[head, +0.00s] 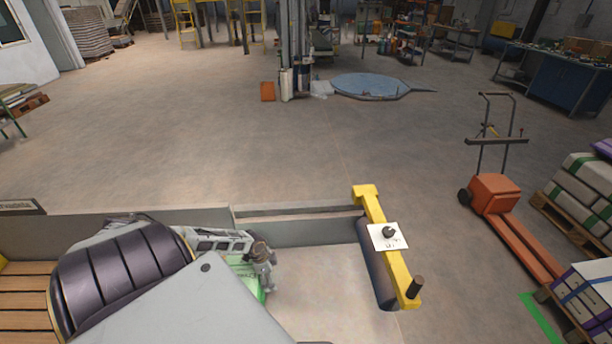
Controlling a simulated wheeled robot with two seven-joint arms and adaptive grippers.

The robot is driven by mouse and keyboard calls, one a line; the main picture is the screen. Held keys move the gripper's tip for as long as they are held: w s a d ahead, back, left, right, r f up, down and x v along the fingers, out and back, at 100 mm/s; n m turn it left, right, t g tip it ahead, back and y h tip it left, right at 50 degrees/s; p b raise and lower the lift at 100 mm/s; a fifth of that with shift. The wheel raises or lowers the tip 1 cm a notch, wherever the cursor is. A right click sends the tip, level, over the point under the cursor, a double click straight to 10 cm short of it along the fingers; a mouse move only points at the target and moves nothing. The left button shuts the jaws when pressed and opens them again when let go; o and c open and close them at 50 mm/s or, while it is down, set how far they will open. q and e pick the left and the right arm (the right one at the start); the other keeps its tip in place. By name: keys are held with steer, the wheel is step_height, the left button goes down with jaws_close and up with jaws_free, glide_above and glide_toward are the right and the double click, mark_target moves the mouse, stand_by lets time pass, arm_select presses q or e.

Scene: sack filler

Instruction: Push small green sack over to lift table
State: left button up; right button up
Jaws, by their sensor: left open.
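A small green sack (250,291) shows in part at the lower middle of the head view, lying at the left of a pale flat surface (325,290). The rest of it is hidden behind my arm. My left gripper (266,272) is open, right at the sack's upper right edge; I cannot tell whether it touches. I cannot tell for certain whether the pale surface is the lift table. My right gripper is not in view.
A yellow bar (375,212) with a white label plate and dark roller bounds the pale surface on the right. A low grey rail (300,230) runs behind it. An orange pallet truck (495,194) and stacked sacks (582,188) stand right.

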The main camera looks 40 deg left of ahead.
mark_target(251, 276)
arm_select(q)
steer(key=shift+s+a, duration=0.6)
steer(key=shift+s, duration=0.05)
steer(key=shift+s+a+p, duration=0.35)
steer(key=shift+s+a, duration=0.6)
steer(key=shift+s, duration=0.2)
steer(key=shift+s+a, duration=1.1)
steer(key=shift+s, duration=0.15)
steer(key=shift+s+a+p, duration=0.2)
steer(key=shift+s+a, duration=0.85)
steer(key=shift+s, duration=0.2)
steer(key=shift+s+a+p, duration=0.15)
steer(key=shift+s+a, duration=0.9)
steer(key=shift+s, duration=0.2)
steer(key=shift+s+a, duration=0.45)
steer(key=shift+s, duration=0.05)
